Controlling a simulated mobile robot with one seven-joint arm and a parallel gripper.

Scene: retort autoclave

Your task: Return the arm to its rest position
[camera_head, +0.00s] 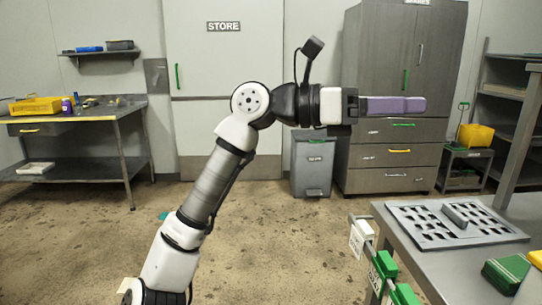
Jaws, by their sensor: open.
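My arm rises from the bottom left of the head view, bends at a white elbow joint, and runs level to the right. My gripper (414,104) is at its end, with purple fingers pointing right in front of the grey cabinet. The fingers are seen side-on, so the gap between them does not show clearly. Nothing is visibly held, and the gripper is in the air, apart from the table. A dark camera-like part stands up on a stalk from my forearm.
A metal table (462,265) at the lower right bears a slotted plate (420,232) and a green box (505,274). Green-and-white tagged parts line its left edge. A grey bin (313,165), cabinet (375,60) and STORE door (222,60) stand behind. Left-centre floor is mostly clear.

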